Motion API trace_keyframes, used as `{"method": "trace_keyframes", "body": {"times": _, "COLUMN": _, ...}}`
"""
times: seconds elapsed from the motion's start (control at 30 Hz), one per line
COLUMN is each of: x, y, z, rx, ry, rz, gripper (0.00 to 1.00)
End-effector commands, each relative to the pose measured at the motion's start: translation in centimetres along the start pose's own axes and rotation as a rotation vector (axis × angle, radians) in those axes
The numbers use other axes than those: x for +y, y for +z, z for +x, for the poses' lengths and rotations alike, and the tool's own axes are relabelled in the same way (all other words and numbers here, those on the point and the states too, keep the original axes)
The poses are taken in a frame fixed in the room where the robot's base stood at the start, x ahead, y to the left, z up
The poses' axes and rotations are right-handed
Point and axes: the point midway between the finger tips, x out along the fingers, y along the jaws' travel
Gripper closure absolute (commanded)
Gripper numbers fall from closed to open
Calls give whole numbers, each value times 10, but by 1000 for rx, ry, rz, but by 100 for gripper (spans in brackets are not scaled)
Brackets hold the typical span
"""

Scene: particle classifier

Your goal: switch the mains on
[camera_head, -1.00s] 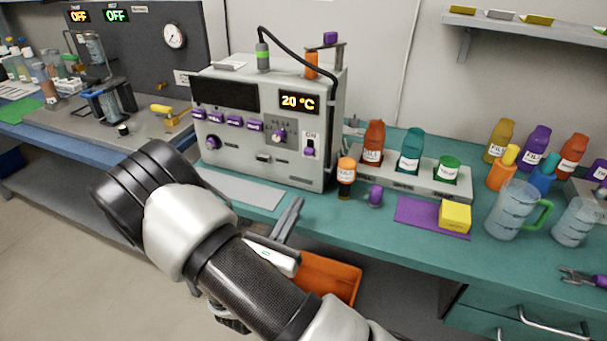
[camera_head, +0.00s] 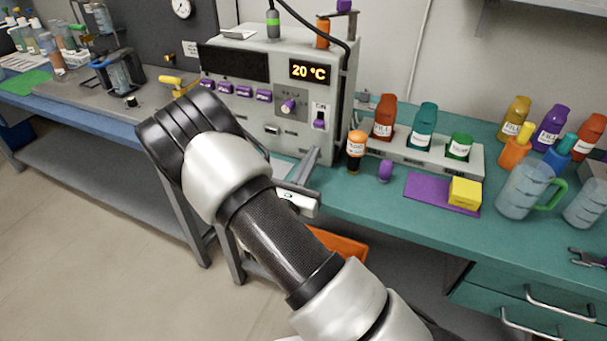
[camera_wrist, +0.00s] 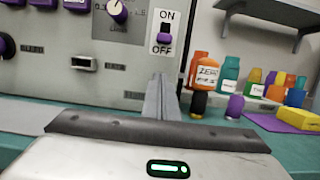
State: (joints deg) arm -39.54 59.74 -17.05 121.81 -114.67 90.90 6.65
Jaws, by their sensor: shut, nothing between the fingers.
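The grey instrument (camera_head: 235,125) stands on the teal bench. Its front carries a small white switch plate (camera_head: 319,112) marked ON, with a purple switch (camera_head: 319,124). In the wrist view the plate reads ON above and OFF below, and the purple switch (camera_wrist: 164,38) sits between the words, its lower end near OFF. My gripper (camera_head: 309,163) is shut and empty, in front of and below the switch. In the wrist view the closed fingers (camera_wrist: 160,92) point at the panel with their tips just below the OFF word. A gap to the switch is visible.
An orange-capped bottle (camera_head: 355,150) and a purple cap (camera_head: 385,170) stand right of the instrument. Behind them is a bottle rack (camera_head: 400,153). Purple knobs and buttons (camera_head: 243,92) line the panel. An orange bin (camera_head: 340,243) is below the bench edge.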

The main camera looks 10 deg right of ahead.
Motion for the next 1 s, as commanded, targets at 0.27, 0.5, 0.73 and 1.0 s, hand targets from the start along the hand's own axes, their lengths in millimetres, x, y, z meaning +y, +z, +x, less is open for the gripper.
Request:
{"method": "trace_keyframes", "body": {"times": 0.27, "x": 0, "y": 28, "z": 24, "rx": -1, "ry": 0, "rz": 4, "gripper": 100}}
{"method": "trace_keyframes", "body": {"times": 0.5, "x": 0, "y": 39, "z": 26, "rx": 0, "ry": 1, "rz": 0, "gripper": 100}}
{"method": "trace_keyframes", "body": {"times": 0.73, "x": 0, "y": 39, "z": 26, "rx": 0, "ry": 1, "rz": 0, "gripper": 100}}
{"method": "trace_keyframes", "body": {"times": 1.0, "x": 0, "y": 63, "z": 32, "rx": -1, "ry": 0, "rz": 0, "gripper": 100}}
